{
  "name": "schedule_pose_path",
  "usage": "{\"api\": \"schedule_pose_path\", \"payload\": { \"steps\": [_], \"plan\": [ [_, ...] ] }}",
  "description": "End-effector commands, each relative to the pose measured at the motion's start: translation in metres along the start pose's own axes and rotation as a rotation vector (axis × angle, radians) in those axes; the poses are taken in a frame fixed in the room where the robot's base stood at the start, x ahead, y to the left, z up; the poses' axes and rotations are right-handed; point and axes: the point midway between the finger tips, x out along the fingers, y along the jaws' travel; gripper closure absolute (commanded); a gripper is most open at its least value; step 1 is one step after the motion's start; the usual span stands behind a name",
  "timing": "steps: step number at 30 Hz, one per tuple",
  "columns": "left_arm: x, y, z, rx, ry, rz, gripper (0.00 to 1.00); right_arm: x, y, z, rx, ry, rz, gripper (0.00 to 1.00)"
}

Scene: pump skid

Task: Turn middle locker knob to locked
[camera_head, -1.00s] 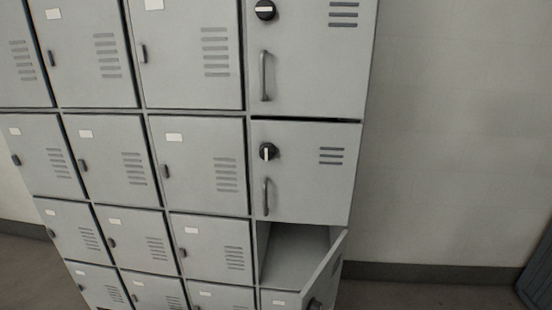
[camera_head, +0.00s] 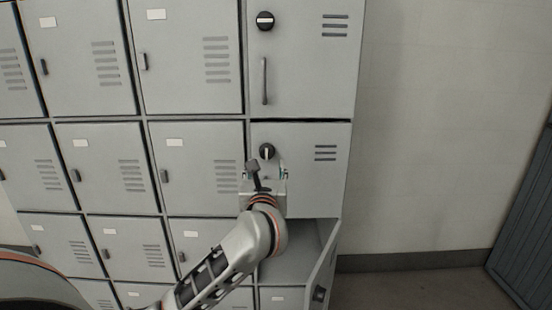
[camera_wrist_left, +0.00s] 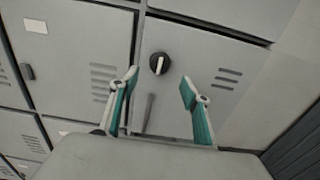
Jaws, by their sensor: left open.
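The middle locker knob (camera_head: 267,151) is a round black knob with a white pointer standing about upright, high on the middle right-hand locker door (camera_head: 325,185). It also shows in the left wrist view (camera_wrist_left: 159,63), with the pointer near vertical and slightly tilted. My left gripper (camera_head: 268,170) is just below the knob in the head view and hides the door handle there. In the left wrist view the gripper (camera_wrist_left: 160,82) is open, with its teal fingers apart. The knob appears between and slightly beyond the fingertips; no contact shows. My right gripper is not in view.
The upper locker has a similar knob (camera_head: 265,20), pointer horizontal, and a long handle (camera_head: 264,80). Below, a locker door (camera_head: 322,275) stands open, swung out to the right. Smaller lockers fill the left. The bare wall (camera_head: 430,130) is at right.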

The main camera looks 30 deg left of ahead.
Motion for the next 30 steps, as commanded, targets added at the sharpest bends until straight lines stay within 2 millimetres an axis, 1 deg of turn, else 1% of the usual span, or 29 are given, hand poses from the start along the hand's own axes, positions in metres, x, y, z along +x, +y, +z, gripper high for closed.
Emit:
{"api": "schedule_pose_path", "payload": {
  "steps": [4,6,12,15,20,27,28,29,30],
  "plan": [
    [0.016,0.001,-0.001,0.000,0.004,0.002,0.53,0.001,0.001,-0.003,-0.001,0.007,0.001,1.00],
    [0.027,0.001,0.000,-0.001,0.002,0.003,0.53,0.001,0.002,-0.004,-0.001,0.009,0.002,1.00],
    [0.057,0.001,-0.001,0.001,0.003,0.003,0.53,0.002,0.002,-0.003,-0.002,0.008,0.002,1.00],
    [0.068,0.001,-0.001,0.001,0.003,0.002,0.53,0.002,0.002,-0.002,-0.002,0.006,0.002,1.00],
    [0.076,0.001,-0.001,0.000,0.002,0.002,0.53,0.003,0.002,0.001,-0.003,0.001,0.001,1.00],
    [0.076,0.001,-0.001,0.000,0.002,0.001,0.53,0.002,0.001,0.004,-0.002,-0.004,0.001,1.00],
    [0.076,0.001,-0.001,0.000,0.002,0.001,0.58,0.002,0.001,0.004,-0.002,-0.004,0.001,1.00],
    [0.076,0.001,-0.001,0.000,0.002,0.001,0.66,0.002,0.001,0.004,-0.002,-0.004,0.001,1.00],
    [0.076,0.001,-0.001,0.000,0.002,0.001,0.76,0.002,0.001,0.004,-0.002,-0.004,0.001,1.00]
  ]
}}
